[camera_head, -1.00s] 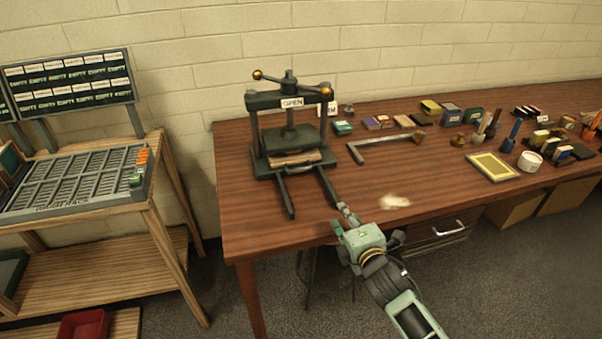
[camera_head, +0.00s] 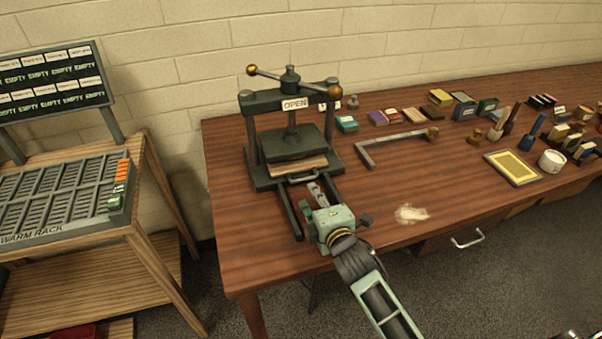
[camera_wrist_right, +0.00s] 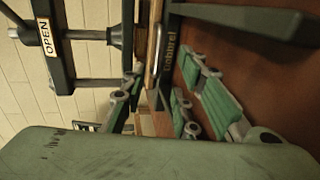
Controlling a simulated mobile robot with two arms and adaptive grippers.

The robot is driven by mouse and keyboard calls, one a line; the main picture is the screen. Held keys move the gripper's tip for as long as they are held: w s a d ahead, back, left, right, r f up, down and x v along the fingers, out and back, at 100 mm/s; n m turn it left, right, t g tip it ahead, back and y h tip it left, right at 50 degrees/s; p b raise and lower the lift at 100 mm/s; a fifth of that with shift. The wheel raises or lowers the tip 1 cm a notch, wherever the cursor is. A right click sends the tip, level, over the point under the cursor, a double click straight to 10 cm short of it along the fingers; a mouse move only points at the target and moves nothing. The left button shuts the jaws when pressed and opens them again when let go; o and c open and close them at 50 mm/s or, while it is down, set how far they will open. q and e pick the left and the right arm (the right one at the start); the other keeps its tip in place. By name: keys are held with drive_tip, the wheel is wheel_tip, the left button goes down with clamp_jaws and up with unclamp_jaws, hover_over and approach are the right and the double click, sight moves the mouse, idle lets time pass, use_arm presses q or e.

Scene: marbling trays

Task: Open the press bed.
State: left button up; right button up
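The dark press (camera_head: 247,135) stands at the table's left end with an OPEN sign on its crossbar. Its bed (camera_head: 262,183) sits under the raised platen (camera_head: 297,143) with a light brown board on it. A loop handle (camera_head: 302,179) is on the bed's front edge. Two rails (camera_head: 284,208) reach toward me. My right gripper (camera_head: 314,190) is over the rails, just in front of the handle. In the right wrist view the fingers (camera_wrist_right: 160,78) are spread, with the bed edge ahead; contact with the handle cannot be told. My left gripper is out of view.
The warm rack (camera_head: 60,205) stands on a separate bench at left.

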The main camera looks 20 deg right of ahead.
sight(304, 180)
drive_tip(key=shift+w, duration=0.7)
drive_tip(key=x, duration=0.4)
drive_tip(key=shift+w, duration=0.25)
drive_tip(key=shift+w+f, duration=0.15)
drive_tip(key=shift+w, duration=0.4)
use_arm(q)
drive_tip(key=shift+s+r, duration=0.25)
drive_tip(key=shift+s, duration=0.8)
use_arm(e)
clamp_jaws()
